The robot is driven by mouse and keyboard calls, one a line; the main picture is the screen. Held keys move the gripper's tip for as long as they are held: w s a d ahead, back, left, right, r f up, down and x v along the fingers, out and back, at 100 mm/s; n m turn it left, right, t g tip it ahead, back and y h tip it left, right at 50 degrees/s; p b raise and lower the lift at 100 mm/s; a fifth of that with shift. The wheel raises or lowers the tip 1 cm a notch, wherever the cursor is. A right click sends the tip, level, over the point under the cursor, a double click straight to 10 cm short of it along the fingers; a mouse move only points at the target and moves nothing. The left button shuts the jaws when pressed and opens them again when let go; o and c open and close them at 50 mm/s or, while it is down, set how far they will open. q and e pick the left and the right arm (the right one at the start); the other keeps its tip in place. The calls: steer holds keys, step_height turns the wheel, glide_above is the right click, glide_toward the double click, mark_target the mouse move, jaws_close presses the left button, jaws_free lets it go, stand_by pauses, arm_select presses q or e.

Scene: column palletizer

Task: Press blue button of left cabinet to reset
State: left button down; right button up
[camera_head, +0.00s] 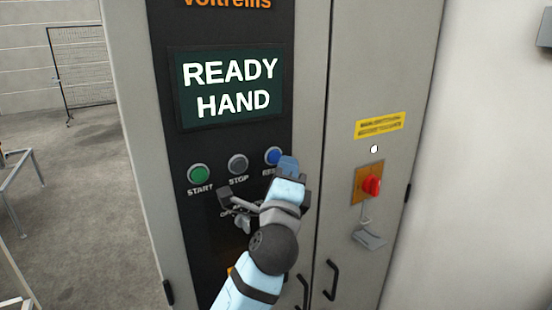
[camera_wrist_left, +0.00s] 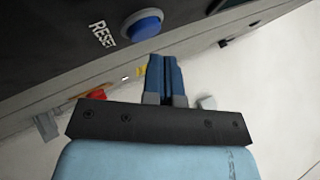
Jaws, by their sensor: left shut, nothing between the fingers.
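The blue reset button (camera_head: 273,156) is on the dark panel of the left cabinet (camera_head: 308,60), at the right end of a row of buttons. It also shows in the left wrist view (camera_wrist_left: 142,25), beside the RESET label. My left gripper (camera_head: 287,163) is in front of the panel, just right of and below the blue button, and covers part of its label. In the left wrist view its blue fingers (camera_wrist_left: 166,72) are together and empty, apart from the button in the picture. The head view does not show clearly whether they touch the panel. My right gripper is not in view.
A green START button (camera_head: 198,174) and a grey STOP button (camera_head: 238,164) are to the left. The screen (camera_head: 229,88) reads READY HAND. A red rotary switch (camera_head: 371,185) is on the right door, with door handles (camera_head: 332,279) below.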

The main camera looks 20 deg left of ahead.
arm_select(q)
steer(key=shift+s+d+b, duration=0.3)
steer(key=shift+s+d, duration=0.45)
steer(key=shift+d, duration=0.25)
steer(key=shift+s+d+b, duration=0.25)
steer(key=shift+s+d, duration=0.5)
steer(key=shift+d, duration=0.2)
